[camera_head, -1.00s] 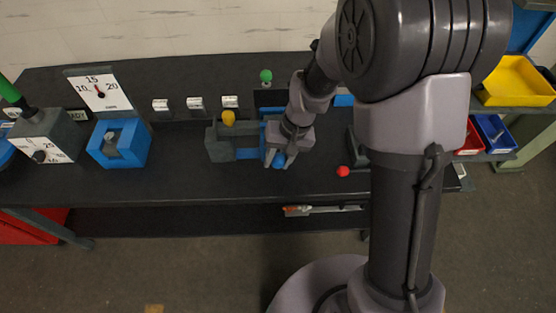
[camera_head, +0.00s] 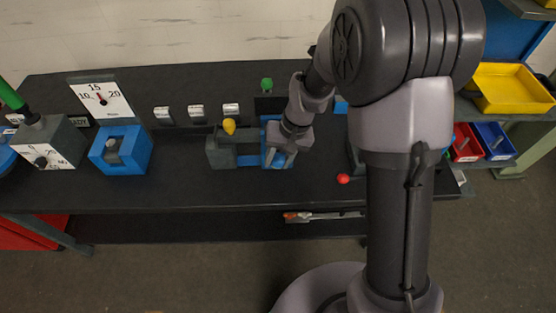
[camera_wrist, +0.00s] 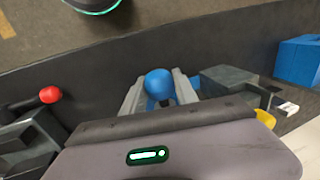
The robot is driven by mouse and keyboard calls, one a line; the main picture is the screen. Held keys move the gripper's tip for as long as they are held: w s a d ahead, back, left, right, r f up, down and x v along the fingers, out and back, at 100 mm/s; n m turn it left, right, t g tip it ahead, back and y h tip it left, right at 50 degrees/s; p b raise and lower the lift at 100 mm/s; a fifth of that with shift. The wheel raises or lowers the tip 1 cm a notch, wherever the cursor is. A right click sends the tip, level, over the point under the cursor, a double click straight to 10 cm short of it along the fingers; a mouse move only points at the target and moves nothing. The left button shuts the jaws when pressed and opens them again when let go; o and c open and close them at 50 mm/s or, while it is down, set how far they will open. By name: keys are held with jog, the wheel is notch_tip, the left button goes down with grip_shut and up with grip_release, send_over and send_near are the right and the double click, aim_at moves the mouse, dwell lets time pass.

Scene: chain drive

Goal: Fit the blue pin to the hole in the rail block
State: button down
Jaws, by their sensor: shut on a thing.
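My gripper (camera_wrist: 159,92) is shut on the blue pin (camera_wrist: 159,83), whose round blue head shows between the two fingers in the wrist view. The pin's lower end is hidden. In the head view my gripper (camera_head: 277,157) is over a blue part (camera_head: 270,129) at the right end of a grey block (camera_head: 223,153) with a yellow knob. This seems to be the rail block; it also shows in the wrist view (camera_wrist: 228,80). The hole is hidden, and I cannot tell whether the pin touches the block.
A red ball knob (camera_head: 343,179) stands right of the gripper, and a green knob (camera_head: 267,84) behind it. A blue fixture (camera_head: 121,150) and a dial box (camera_head: 48,143) are at left. Bare bench top (camera_head: 180,190) lies in front. Bins stand at far right.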

jog(key=shift+w, duration=0.75)
jog(key=c, duration=0.9)
grip_release()
jog(key=p+v, duration=0.5)
jog(key=v, duration=1.2)
jog(key=shift+d+r, duration=0.1)
jog(key=shift+r, duration=0.1)
jog(key=shift+s, duration=0.1)
jog(key=s+m+t+b, duration=0.1)
jog(key=s+t+b, duration=0.1)
jog(key=s, duration=0.5)
jog(key=s+d+m+t+b, duration=0.1)
jog(key=s+t+b, duration=0.1)
jog(key=s+b, duration=0.3)
jog(key=s+d+m+t+h+b, duration=0.1)
jog(key=s+b, duration=0.3)
jog(key=s, duration=0.5)
jog(key=shift+r+m+t, duration=0.1)
jog(key=shift+m+t, duration=0.3)
jog(key=shift+m, duration=0.1)
